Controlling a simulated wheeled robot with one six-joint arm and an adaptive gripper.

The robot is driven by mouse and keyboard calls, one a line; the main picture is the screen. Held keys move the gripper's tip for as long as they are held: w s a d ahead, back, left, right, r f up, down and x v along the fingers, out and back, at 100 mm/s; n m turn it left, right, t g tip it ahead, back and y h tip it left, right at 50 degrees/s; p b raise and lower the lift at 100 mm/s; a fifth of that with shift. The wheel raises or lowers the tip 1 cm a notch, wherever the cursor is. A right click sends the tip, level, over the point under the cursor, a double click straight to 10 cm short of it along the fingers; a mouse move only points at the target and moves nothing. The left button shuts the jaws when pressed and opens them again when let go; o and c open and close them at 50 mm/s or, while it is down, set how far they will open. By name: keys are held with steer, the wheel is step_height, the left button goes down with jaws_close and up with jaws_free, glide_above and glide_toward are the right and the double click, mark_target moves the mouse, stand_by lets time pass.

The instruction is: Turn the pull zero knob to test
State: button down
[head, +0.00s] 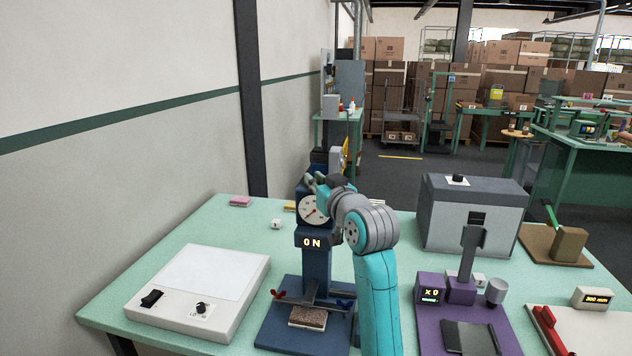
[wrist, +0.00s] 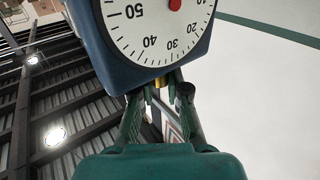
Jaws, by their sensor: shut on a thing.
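The pull tester (head: 316,262) is a dark blue stand with a round white dial (head: 314,209) and a display that appears to read "0 N". My gripper (head: 318,184) is at the top of its head, beside the dial. In the wrist view the dial (wrist: 150,28) appears upside down, with a red centre. There my gripper (wrist: 162,88) has its green fingers closed in at the edge of the blue housing. A small yellowish part, seemingly the zero knob (wrist: 158,82), shows between the fingertips. The knob is mostly hidden, and its setting cannot be read.
A brownish sample (head: 308,317) lies on the tester's base. A white light box (head: 200,285) stands to the left. A purple device (head: 462,300) and a grey box (head: 474,215) stand to the right. The green table (head: 195,232) has free room at the back left.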

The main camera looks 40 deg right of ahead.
steer(key=shift+d+y, duration=0.1)
steer(key=shift+y, duration=0.2)
steer(key=n+y, duration=0.2)
steer(key=y, duration=0.1)
steer(key=shift+d+n+t+y, duration=0.1)
steer(key=shift+n+t+y, duration=0.2)
steer(key=shift+n+y, duration=0.1)
steer(key=n+g+y, duration=0.1)
steer(key=n+y, duration=0.2)
steer(key=y, duration=0.1)
steer(key=n+g+y, duration=0.1)
steer(key=n+y, duration=0.2)
steer(key=y, duration=0.2)
steer(key=n+g+y, duration=0.5)
steer(key=g+y, duration=0.1)
steer(key=shift+n+y, duration=0.3)
steer(key=shift+n+g+y, duration=1.2)
steer(key=shift+n+g, duration=0.5)
steer(key=shift+g, duration=0.8)
steer(key=shift+a+f, duration=0.1)
steer(key=shift+a, duration=0.1)
steer(key=c, duration=1.1)
jaws_free()
steer(key=shift+c, duration=0.2)
steer(key=shift+r, duration=0.2)
